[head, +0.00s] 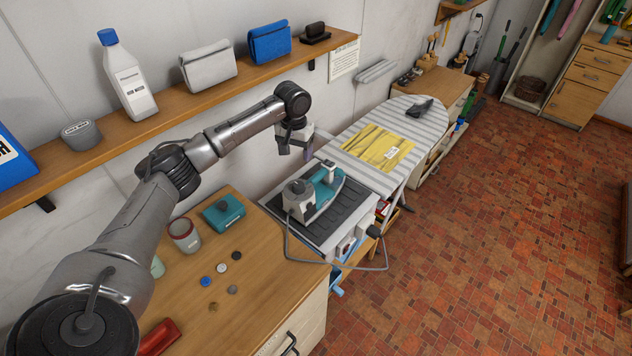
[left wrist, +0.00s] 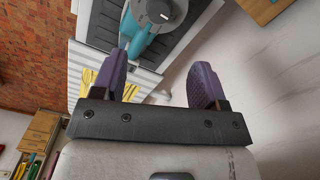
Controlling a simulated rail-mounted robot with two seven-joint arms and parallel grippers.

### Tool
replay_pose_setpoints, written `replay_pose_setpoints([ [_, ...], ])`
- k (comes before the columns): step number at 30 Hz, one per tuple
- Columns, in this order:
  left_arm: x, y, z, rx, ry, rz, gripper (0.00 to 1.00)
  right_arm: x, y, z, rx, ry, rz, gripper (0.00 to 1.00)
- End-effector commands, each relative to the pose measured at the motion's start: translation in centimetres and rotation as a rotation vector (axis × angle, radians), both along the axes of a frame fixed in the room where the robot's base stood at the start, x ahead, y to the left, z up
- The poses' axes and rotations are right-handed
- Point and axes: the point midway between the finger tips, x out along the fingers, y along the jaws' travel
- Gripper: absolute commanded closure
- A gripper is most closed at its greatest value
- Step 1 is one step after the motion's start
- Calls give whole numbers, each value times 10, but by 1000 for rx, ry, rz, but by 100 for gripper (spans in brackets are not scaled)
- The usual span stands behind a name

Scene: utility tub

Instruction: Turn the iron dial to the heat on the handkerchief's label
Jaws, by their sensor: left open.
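The teal and grey iron (head: 325,191) rests on a dark ridged pad on a white stand. Its round grey dial (left wrist: 160,9) shows at the top edge of the left wrist view, with a light mark on it. The yellow handkerchief (head: 372,145) lies flat on the striped ironing board, with a small white label (head: 391,153) whose marks are too small to read. My left gripper (head: 296,150) is above and behind the iron, near the wall. It is open and empty, its purple fingers (left wrist: 160,82) apart. My right gripper is out of view.
The striped ironing board (head: 420,113) stands beyond the iron. A cord (head: 312,262) loops at the stand's front. The wooden counter (head: 262,262) holds a cup, a teal box and several small discs. A wall shelf (head: 172,106) with a bottle and pouches runs behind my left arm.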

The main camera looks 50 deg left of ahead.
Motion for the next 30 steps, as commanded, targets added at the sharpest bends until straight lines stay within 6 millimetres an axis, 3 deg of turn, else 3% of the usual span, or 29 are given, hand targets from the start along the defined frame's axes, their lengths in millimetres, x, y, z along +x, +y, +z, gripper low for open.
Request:
replay_pose_setpoints([
  [7, 0, -1, -18, 1, 2, 41, 34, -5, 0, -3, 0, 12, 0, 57],
  [21, 0, -1, -103, 3, 2, 38, 34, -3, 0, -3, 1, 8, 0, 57],
  [30, 0, -1, -132, 3, 0, 38, 34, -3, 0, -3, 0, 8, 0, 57],
])
